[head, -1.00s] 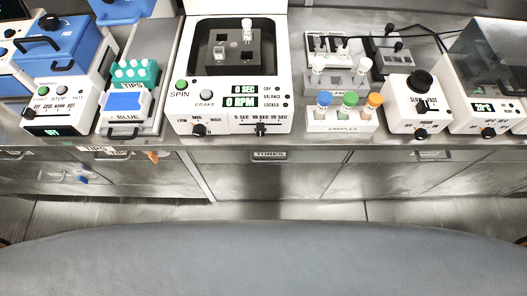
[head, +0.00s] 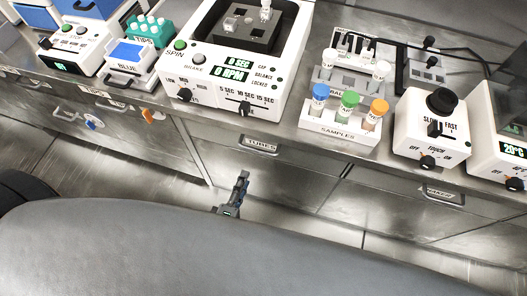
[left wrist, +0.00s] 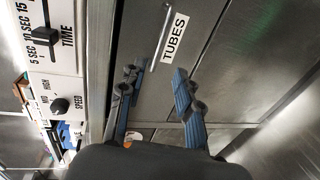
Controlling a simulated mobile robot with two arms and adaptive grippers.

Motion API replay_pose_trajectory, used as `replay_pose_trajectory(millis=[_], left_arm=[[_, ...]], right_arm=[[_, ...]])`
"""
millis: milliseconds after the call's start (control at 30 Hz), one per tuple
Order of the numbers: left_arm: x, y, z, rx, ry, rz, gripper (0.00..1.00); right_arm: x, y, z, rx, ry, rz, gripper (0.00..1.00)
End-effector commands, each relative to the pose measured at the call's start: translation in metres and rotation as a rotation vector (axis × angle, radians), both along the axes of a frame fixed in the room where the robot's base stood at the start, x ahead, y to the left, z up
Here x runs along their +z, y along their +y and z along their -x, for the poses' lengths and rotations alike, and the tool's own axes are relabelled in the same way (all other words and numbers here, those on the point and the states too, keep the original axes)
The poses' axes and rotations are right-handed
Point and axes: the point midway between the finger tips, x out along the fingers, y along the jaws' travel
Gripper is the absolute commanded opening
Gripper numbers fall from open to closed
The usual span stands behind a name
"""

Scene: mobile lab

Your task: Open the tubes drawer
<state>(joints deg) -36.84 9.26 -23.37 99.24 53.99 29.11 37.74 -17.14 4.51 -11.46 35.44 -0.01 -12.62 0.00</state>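The tubes drawer (head: 285,165) is in the counter front below the centrifuge, and it looks shut. Its label and handle (head: 260,145) are at its top edge. In the left wrist view the metal handle (left wrist: 161,36) stands beside the white TUBES label (left wrist: 175,38), ahead of the fingertips. My left gripper (head: 242,176) shows above the grey foreground surface, in front of and below the drawer handle. In the left wrist view my left gripper (left wrist: 157,76) is open, with nothing between its fingers, apart from the handle. My right gripper is not in view.
The white centrifuge (head: 225,70) stands on the counter above the drawer. The samples rack (head: 335,122) with capped tubes and a white mixer (head: 430,125) stand to its right. Another drawer handle (head: 442,195) is at the right. The floor before the drawers is clear.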

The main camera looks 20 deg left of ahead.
Motion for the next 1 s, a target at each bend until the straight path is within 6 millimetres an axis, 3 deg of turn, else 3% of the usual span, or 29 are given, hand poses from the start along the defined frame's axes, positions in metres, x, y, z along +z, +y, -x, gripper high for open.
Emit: replay_pose_trajectory(millis=[233, 600, 1000], left_arm=[[-0.007, -0.002, -0.048, -0.001, -0.004, -0.003, 0.34], [-0.024, -0.004, -0.114, -0.003, 0.0, -0.005, 0.34], [-0.027, -0.005, -0.127, -0.003, 0.002, -0.006, 0.34]], right_arm=[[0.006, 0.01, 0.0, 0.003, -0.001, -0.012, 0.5], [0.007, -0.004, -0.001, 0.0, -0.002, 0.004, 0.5], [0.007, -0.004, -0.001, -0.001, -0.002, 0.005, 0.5]])
